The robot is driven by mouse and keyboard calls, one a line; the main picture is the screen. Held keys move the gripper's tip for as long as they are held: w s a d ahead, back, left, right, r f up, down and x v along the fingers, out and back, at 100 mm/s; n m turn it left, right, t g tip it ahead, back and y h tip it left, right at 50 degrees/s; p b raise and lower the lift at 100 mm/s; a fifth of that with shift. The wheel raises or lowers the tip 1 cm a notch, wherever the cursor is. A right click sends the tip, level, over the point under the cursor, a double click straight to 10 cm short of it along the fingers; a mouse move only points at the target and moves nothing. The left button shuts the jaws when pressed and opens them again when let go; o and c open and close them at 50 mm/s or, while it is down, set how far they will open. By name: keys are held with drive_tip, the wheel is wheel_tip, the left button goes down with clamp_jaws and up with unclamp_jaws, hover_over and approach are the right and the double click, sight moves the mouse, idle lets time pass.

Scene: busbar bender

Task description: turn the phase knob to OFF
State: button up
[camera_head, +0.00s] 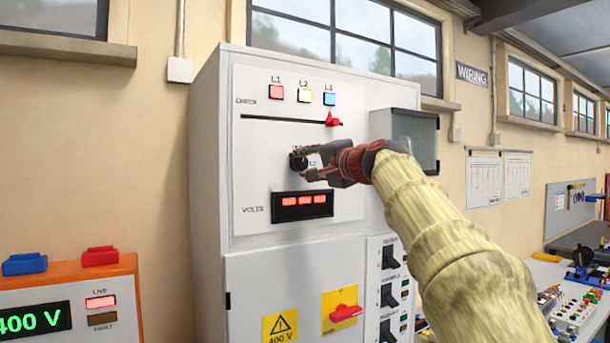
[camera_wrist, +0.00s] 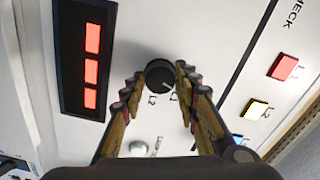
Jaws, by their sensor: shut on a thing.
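The phase knob (camera_head: 297,161) is a round black knob on the white cabinet panel, between the slider slot and the volts display. In the wrist view the knob (camera_wrist: 160,76) sits between the two fingertips, with a thin light mark on its face. My gripper (camera_head: 306,163) reaches it from the right, and its fingers (camera_wrist: 161,82) are shut on the knob from both sides. A label reading L2 shows beside the knob; other labels around it are partly hidden by the fingers.
The volts display (camera_head: 302,206) shows three red blocks below the knob. Above are red L1 (camera_head: 276,93), pale L2 (camera_head: 304,95) and blue L3 (camera_head: 329,98) lamps and a red slider (camera_head: 333,119). A grey box (camera_head: 408,138) juts out right of the panel.

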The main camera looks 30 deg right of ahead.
drive_tip(key=shift+f+n+b, duration=0.25)
drive_tip(key=shift+n+b, duration=0.65)
drive_tip(key=shift+n, duration=0.6)
drive_tip(key=o, duration=1.1)
drive_tip(key=shift+r, duration=0.15)
drive_tip(key=shift+o, duration=0.2)
drive_tip(key=shift+s, duration=0.1)
drive_tip(key=s, duration=1.1)
drive_tip(key=shift+s+d, duration=0.2)
drive_tip(key=shift+s, duration=0.2)
